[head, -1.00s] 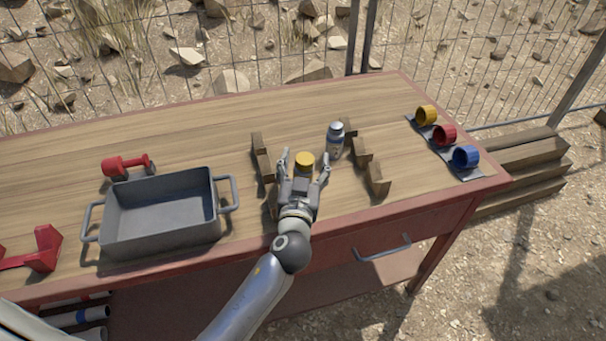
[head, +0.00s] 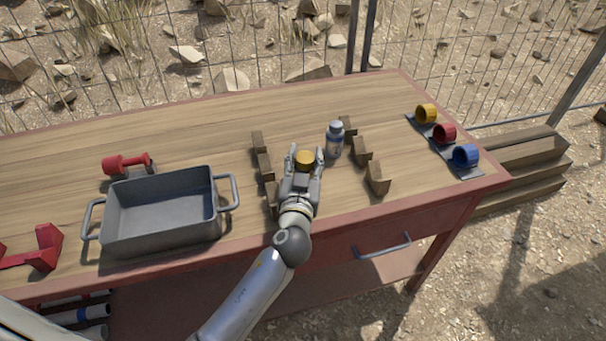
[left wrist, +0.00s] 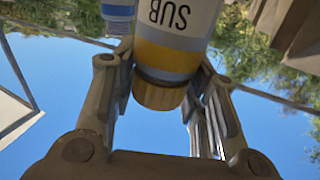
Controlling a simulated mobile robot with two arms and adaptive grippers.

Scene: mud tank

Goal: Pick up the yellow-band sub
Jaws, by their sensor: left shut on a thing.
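The yellow-band sub (left wrist: 168,52) is a white cylinder with "SUB" lettering, a yellow band and a brownish-yellow end. In the left wrist view it sits between the two fingers. In the head view its yellow end (head: 304,158) shows at the fingertips, between the wooden blocks on the table. My left gripper (head: 305,161) is shut on it; the gripper also shows in the left wrist view (left wrist: 165,90). The gripper hides most of the sub's body in the head view. My right gripper is not in view.
A grey and white bottle-like cylinder (head: 334,140) stands close to the right of the gripper. Notched wooden blocks (head: 377,178) flank it. A grey tray (head: 120,245) is at left, with a red tool (head: 125,164) behind it. Coloured rings (head: 445,133) stand at far right.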

